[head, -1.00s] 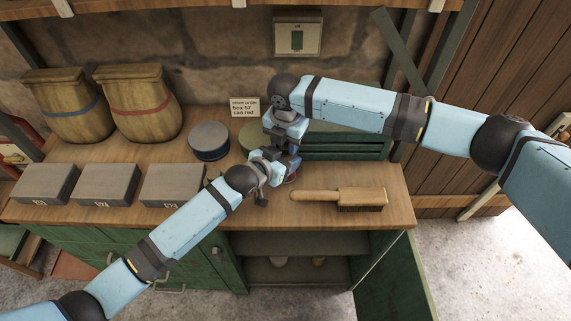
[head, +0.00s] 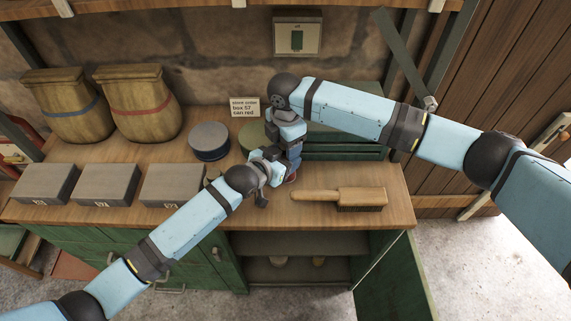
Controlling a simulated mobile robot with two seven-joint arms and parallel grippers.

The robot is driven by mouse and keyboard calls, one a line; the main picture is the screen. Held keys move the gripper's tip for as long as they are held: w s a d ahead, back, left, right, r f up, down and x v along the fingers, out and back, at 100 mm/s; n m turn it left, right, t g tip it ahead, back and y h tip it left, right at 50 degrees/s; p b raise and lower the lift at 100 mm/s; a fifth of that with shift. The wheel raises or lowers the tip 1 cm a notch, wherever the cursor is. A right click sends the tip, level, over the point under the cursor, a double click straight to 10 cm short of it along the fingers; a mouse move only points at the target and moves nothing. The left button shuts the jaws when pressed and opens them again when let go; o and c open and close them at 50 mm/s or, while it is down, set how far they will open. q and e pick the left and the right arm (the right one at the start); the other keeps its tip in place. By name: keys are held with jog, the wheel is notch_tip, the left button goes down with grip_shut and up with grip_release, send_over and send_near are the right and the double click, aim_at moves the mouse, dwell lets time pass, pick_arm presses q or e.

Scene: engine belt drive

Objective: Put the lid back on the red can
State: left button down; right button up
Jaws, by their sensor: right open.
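Only a small bit of red (head: 291,178) shows beneath my grippers, probably part of the red can; the rest of it is hidden. I cannot make out the lid. My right gripper (head: 291,166) points down over this spot. Its fingertips are mostly hidden, but it is open. My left gripper (head: 272,168) reaches in from the lower left to the same spot, close to the right one. Its fingers are too hidden to tell whether they hold anything.
A dark round tin (head: 209,141) and a partly hidden olive tin (head: 251,137) stand behind. A brush (head: 345,197) lies front right. Grey boxes (head: 107,184) and sacks (head: 140,103) fill the left. A card (head: 244,107) reads "store under box 57 can red". A cabinet door (head: 392,277) hangs open below.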

jog(key=shift+r, duration=2.2)
jog(key=shift+c, duration=0.4)
jog(key=shift+r, duration=0.1)
jog(key=shift+c, duration=1)
jog(key=shift+s+a+r+n, duration=0.1)
jog(key=shift+a+r+n, duration=0.1)
jog(key=shift+r+n, duration=0.6)
jog(key=shift+r, duration=0.5)
jog(key=shift+d+r, duration=0.2)
jog(key=shift+r, duration=0.15)
